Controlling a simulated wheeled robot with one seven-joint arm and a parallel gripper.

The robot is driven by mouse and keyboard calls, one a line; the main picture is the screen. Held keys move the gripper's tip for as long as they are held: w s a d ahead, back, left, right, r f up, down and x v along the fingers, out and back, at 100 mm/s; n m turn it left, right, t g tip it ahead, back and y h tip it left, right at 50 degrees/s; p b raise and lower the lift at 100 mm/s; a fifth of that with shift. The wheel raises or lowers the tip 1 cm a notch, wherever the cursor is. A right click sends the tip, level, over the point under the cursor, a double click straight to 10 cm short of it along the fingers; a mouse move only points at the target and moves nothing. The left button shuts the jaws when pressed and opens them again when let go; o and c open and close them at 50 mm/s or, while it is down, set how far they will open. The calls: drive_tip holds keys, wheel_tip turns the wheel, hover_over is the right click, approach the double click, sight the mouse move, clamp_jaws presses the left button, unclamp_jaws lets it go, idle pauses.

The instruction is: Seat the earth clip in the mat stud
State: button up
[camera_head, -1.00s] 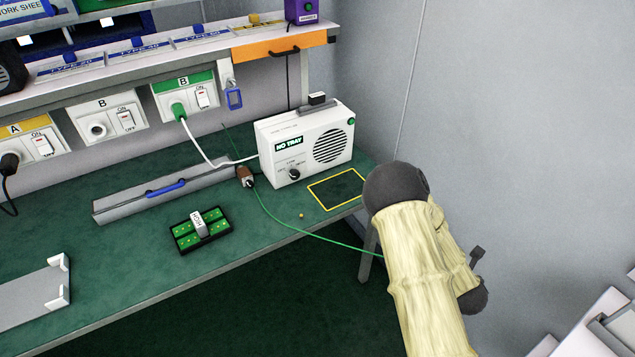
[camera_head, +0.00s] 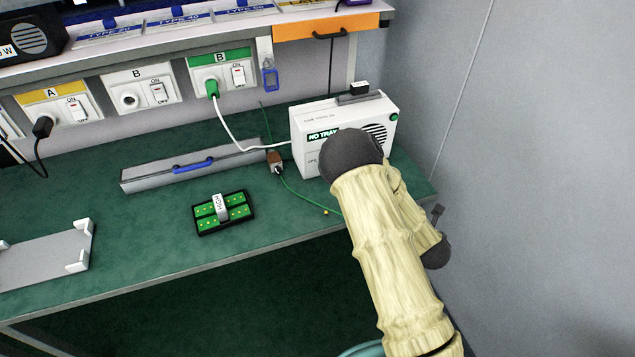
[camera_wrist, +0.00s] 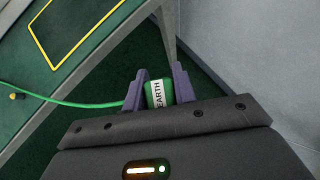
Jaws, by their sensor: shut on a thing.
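The earth clip (camera_wrist: 158,95) is green with a white label reading EARTH. It sits between the purple fingers of my gripper (camera_wrist: 159,78), which is shut on it beyond the bench's front edge. A green cord (camera_wrist: 75,103) runs left from the clip. A small brass stud (camera_head: 326,211) stands on the green bench mat (camera_head: 150,230) near the front edge. In the wrist view the stud (camera_wrist: 14,96) is at the left edge, apart from the clip and close to the cord. In the head view my arm hides the gripper and clip.
A white NO TRAY box (camera_head: 312,118) stands behind my arm. A yellow-outlined area (camera_wrist: 75,30) lies on the mat. A green-and-black block (camera_head: 223,213), a grey bar with a blue handle (camera_head: 150,178) and a grey tray (camera_head: 45,262) are farther left. A wall (camera_head: 530,180) is right.

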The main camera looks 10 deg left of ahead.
drive_tip(key=shift+w+a, duration=0.15)
drive_tip(key=shift+a, duration=0.05)
